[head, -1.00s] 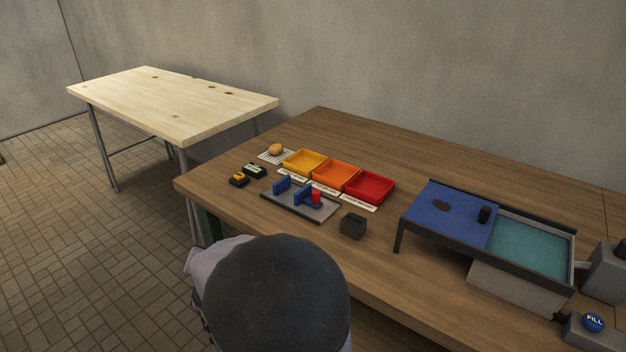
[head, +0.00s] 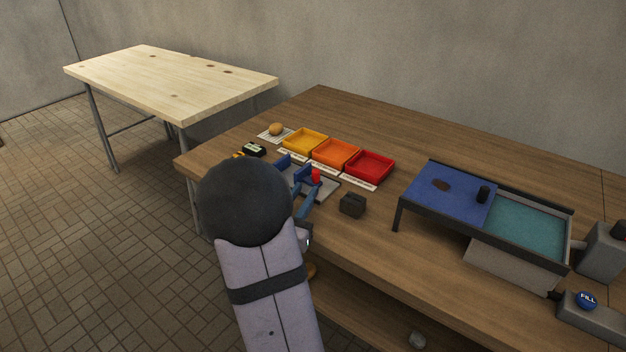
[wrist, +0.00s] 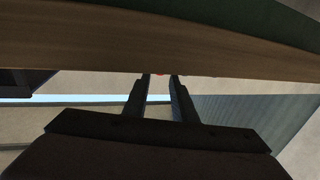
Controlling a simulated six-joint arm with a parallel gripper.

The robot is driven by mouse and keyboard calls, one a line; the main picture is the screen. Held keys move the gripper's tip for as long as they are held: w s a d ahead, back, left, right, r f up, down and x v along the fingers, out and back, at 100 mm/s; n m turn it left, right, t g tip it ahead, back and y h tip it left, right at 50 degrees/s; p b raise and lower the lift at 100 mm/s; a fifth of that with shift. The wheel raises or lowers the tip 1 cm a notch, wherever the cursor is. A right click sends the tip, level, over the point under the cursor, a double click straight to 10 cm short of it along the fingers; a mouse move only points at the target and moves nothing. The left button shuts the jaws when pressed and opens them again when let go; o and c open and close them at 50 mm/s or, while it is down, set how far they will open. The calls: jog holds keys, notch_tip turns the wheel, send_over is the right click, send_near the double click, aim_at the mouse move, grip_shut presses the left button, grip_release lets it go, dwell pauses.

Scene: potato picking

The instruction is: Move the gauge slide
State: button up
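The gauge is a grey plate (head: 328,188) with upright blue jaws (head: 303,173) and a red knob (head: 316,175), near the front edge of the brown table. My arm hides its left and front parts in the head view. My gripper (wrist: 161,76) shows in the wrist view with its two dark fingers apart. A small bit of red shows between the fingertips, beyond the wooden table edge; I cannot tell whether the fingers touch it. In the head view the gripper is mostly hidden behind my arm, close to the front of the gauge.
A dark block (head: 352,204) stands right of the gauge. Yellow (head: 305,153), orange (head: 335,165) and red (head: 370,178) trays lie behind it. A potato (head: 276,129) rests on a printed card at the back left. A blue-topped washing stand (head: 450,185) is on the right.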

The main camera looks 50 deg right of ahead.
aim_at(314, 177)
jog(key=shift+p+x, duration=0.3)
jog(key=shift+x, duration=3)
grip_shut()
